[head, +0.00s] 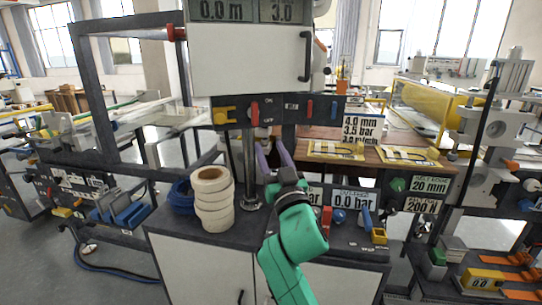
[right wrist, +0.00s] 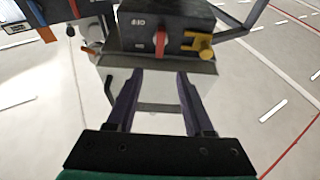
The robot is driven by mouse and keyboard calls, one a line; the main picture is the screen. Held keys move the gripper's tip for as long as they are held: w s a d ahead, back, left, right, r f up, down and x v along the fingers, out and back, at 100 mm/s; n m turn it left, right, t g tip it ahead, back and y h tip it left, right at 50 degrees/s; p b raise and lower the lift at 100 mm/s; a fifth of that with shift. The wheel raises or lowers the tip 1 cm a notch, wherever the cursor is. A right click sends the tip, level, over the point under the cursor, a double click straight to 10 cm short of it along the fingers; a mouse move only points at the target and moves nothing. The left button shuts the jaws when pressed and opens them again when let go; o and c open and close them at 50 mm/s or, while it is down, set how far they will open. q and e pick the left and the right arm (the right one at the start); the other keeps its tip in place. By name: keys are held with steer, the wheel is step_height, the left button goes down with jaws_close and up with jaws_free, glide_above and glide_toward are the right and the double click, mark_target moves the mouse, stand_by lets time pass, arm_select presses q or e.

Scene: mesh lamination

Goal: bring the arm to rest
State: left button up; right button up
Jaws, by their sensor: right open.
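My right arm, in green, rises from the bottom middle of the head view. Its gripper (head: 273,158) has two purple fingers and is held up in front of the machine's post, above the dark cabinet top. In the right wrist view the gripper (right wrist: 153,80) shows its two purple fingers wide apart with nothing between them. A white panel with a dark handle and a dark control box (right wrist: 165,30) lie beyond the fingertips. My left gripper does not show in either view.
A stack of white tape rolls (head: 212,198) and a blue roll (head: 181,194) stand left of the arm on the cabinet top (head: 262,222). A switch panel (head: 278,109) hangs above. Gauges, knobs and a yellow block (head: 379,236) are at right. Floor shows at far left.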

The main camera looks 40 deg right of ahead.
steer(key=shift+f, duration=0.1)
stand_by(0.3)
step_height(320, 180, down, 14)
steer(key=w+a+n+g+y, duration=0.1)
steer(key=a+g+y, duration=0.15)
steer(key=g, duration=0.25)
steer(key=s+a+f+n+g+y, duration=0.2)
steer(key=s+a+f+g+y, duration=0.15)
steer(key=s+f, duration=0.4)
steer(key=s+a+f+n+g+y, duration=0.2)
steer(key=s+a+f+g, duration=0.25)
steer(key=f, duration=0.65)
steer(key=s+a+f+n+g+y, duration=0.2)
steer(key=s+a+f+g, duration=0.25)
steer(key=f, duration=0.45)
steer(key=s+x, duration=0.2)
steer(key=x, duration=0.6)
steer(key=s+f+x, duration=0.1)
steer(key=s+x, duration=0.1)
steer(key=x, duration=0.5)
steer(key=s+d+f+g, duration=0.1)
steer(key=s+d+f, duration=0.1)
steer(key=s+f, duration=1.6)
steer(key=shift+s+d+f+n+g, duration=0.3)
steer(key=shift+f+n+g, duration=0.1)
steer(key=shift+f, duration=0.55)
